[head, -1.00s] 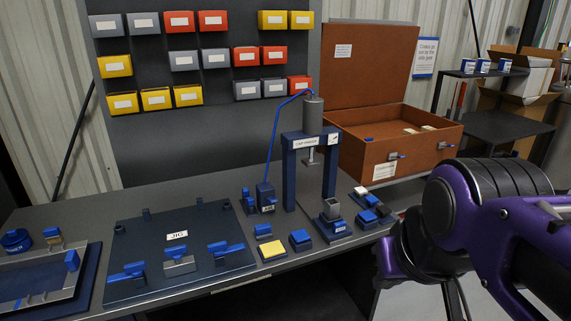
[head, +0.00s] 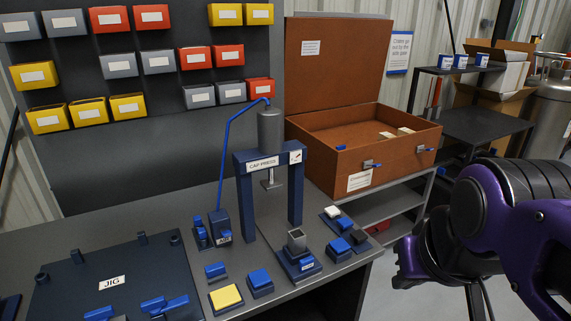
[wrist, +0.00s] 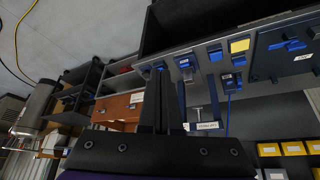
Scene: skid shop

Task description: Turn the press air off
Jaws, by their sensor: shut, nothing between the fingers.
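The cap press (head: 270,165) stands on the bench, a dark blue frame with a grey cylinder on top. A blue hose runs from the cylinder down to a small dark blue air box (head: 221,228) at the press's left foot. Blue parts show on this box, but its handle setting is too small to tell. In the wrist view the scene is upside down; the press label (wrist: 204,126) and the air box (wrist: 230,82) show beyond my fingers. My gripper (wrist: 161,76) is shut and empty, apart from the press and box. In the head view my arm is at the right, its fingers not clear.
A jig plate (head: 75,290) lies at the bench's left. A yellow-topped block (head: 226,297) and blue blocks (head: 260,281) sit near the front edge. An open brown crate (head: 345,160) stands behind the press. Bins hang on the back panel (head: 150,115). Floor before the crate shelf is free.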

